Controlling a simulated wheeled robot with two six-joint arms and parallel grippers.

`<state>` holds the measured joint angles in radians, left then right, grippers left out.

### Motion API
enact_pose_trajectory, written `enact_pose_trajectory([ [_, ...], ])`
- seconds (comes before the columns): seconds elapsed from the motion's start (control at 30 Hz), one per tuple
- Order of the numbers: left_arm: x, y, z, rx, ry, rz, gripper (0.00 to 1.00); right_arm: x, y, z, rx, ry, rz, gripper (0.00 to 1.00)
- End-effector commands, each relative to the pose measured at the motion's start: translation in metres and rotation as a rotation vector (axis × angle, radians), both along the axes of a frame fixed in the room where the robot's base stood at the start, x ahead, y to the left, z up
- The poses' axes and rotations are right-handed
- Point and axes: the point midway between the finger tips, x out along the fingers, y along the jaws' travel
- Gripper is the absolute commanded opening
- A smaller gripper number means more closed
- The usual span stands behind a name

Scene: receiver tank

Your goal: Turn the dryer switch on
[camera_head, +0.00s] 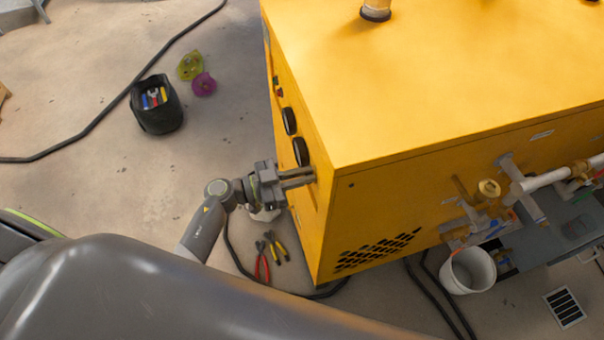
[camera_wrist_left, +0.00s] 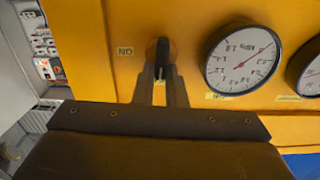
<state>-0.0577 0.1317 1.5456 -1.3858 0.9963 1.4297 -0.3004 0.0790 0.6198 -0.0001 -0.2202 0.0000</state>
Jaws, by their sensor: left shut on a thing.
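The yellow dryer cabinet (camera_head: 430,85) stands at the right in the head view. My left gripper (camera_head: 306,177) reaches its left side panel near the front corner. In the left wrist view the black dryer switch (camera_wrist_left: 162,58) sits on the yellow panel, its handle roughly upright in the picture. My left gripper (camera_wrist_left: 161,72) is shut on this handle, with one fingertip on each side. An upside-down "ON" label (camera_wrist_left: 125,51) is left of the switch. The switch is not visible in the head view. My right gripper is not in view.
Round gauges (camera_wrist_left: 243,60) sit right of the switch. Red and yellow pliers (camera_head: 263,262) lie on the floor below my left gripper. A black tool bag (camera_head: 157,118) stands at left, and a white bucket (camera_head: 468,271) at lower right. Black cables cross the floor.

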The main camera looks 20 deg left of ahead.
Motion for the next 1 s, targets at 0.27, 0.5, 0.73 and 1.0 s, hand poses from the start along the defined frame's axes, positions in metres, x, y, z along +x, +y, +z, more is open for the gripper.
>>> enact_pose_trajectory([
  [0.27, -0.003, -0.002, 0.001, 0.098, -0.143, 0.001, 0.00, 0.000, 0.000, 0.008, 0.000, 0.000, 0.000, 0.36],
  [0.5, -0.006, -0.004, -0.002, 0.222, -0.327, 0.000, 0.00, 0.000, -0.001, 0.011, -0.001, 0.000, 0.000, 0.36],
  [0.73, -0.009, -0.006, -0.005, 0.345, -0.508, 0.000, 0.00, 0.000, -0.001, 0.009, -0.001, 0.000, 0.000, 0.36],
  [1.0, -0.011, -0.008, -0.009, 0.488, -0.723, 0.000, 0.00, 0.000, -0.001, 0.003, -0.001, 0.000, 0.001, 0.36],
])
